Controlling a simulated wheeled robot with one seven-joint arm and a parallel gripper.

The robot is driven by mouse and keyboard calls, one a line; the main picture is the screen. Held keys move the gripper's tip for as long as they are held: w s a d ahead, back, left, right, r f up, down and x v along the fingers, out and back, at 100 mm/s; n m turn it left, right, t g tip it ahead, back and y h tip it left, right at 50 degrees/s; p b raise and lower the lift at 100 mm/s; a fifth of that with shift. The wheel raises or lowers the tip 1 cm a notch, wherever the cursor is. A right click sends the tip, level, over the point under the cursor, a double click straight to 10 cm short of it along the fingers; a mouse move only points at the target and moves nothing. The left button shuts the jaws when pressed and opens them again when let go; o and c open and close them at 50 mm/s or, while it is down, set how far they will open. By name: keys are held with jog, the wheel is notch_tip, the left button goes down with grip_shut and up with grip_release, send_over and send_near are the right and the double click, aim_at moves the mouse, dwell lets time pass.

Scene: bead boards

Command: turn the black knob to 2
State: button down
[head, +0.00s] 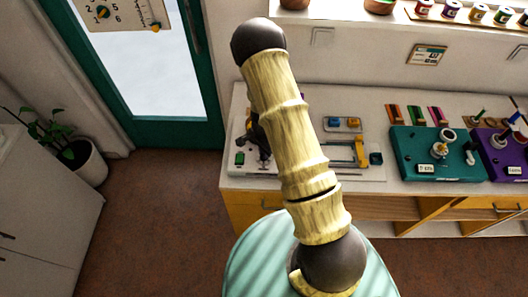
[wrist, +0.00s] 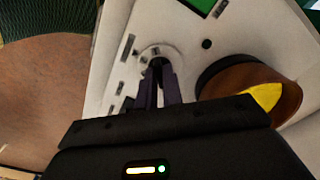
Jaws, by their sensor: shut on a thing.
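The black knob (wrist: 157,62) sits on a pale round dial on a white board (wrist: 112,75) in the wrist view. Small marks ring the dial, but I cannot read their numbers or the knob's setting. My gripper (wrist: 160,76) is over the dial, its two dark fingers shut on the knob and covering much of it. In the head view my gripper (head: 260,146) is at the left part of the board, largely hidden behind my arm, and the knob cannot be made out there.
A round brown part with a yellow piece (wrist: 265,97) is right of my fingers in the wrist view. On the counter, a yellow handle (head: 361,152) and blue and orange switches (head: 343,123) are to the right. A teal board (head: 408,160) and purple board (head: 488,150) stand beyond.

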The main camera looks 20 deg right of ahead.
dwell(0.4)
jog(key=c, duration=1.5)
grip_release()
jog(key=shift+c, duration=0.2)
notch_tip(320, 180, up, 18)
jog(key=b, duration=0.2)
jog(key=shift+f, duration=0.25)
